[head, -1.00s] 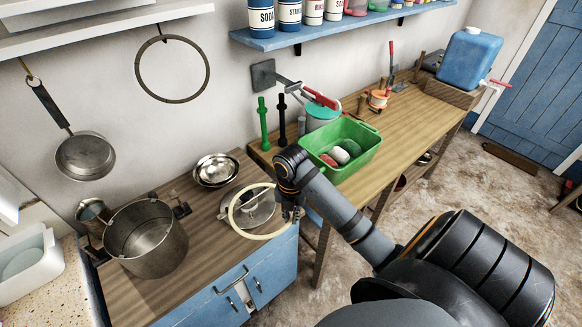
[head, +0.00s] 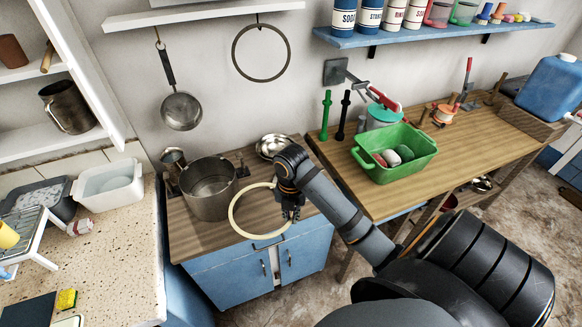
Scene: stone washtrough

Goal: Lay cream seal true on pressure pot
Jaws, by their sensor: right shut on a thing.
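The cream seal (head: 231,213) is a thin pale ring in the head view. My right gripper (head: 290,213) is shut on its right side and holds it out to the left. The steel pressure pot (head: 209,202) stands upright and open on the wooden counter, left of the seal. In the picture the ring's left edge comes close to the pot's right wall; the gap in depth is hard to tell. The lid that lay behind the ring earlier is now hidden by my right arm. My left gripper is not in view.
A steel bowl (head: 268,147) sits behind my arm. A dark ring (head: 235,50) and a pan (head: 181,111) hang on the wall. A green tub (head: 408,163) stands on the right bench. A speckled worktop (head: 120,262) with a white basin (head: 108,187) lies left.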

